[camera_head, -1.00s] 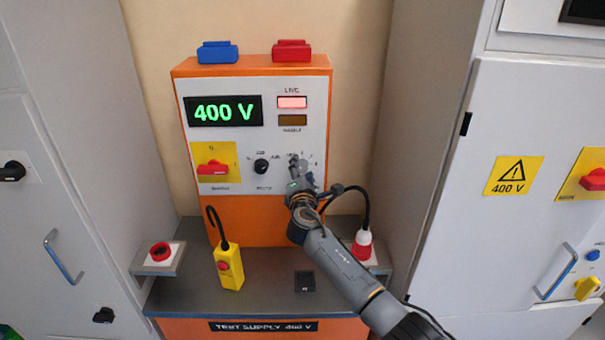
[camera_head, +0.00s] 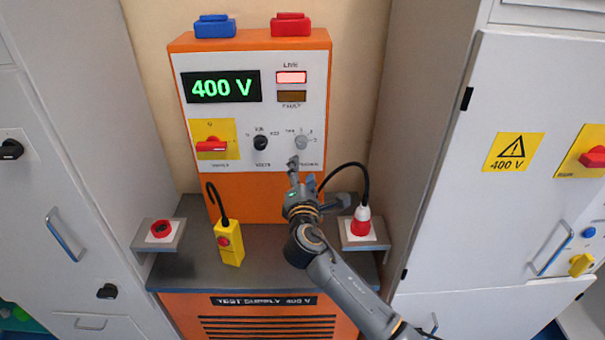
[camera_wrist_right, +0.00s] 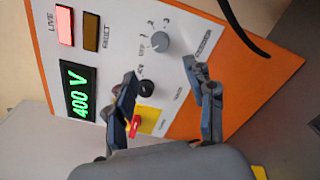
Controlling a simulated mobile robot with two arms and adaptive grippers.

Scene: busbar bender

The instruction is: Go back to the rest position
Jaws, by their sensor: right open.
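My right gripper (camera_head: 302,168) is in front of the lower edge of the test supply's white panel (camera_head: 222,132), just below the grey knob (camera_head: 302,143). In the right wrist view the gripper (camera_wrist_right: 165,100) has its two fingers spread apart with nothing between them. The grey knob (camera_wrist_right: 160,43) and the black volts knob (camera_wrist_right: 146,88) show beyond the fingers. The display (camera_head: 220,87) reads 400 V and the lamp marked LIVE (camera_head: 291,77) is lit pale red. The FAULT lamp (camera_head: 291,96) is dark amber. My left gripper is not in view.
A yellow pendant (camera_head: 229,243) with a black cable stands on the grey bench top (camera_head: 195,270). A red and white plug (camera_head: 361,221) with a black cable is right of my arm. Grey cabinets (camera_head: 500,230) stand on both sides. A red switch (camera_head: 212,145) is on the panel.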

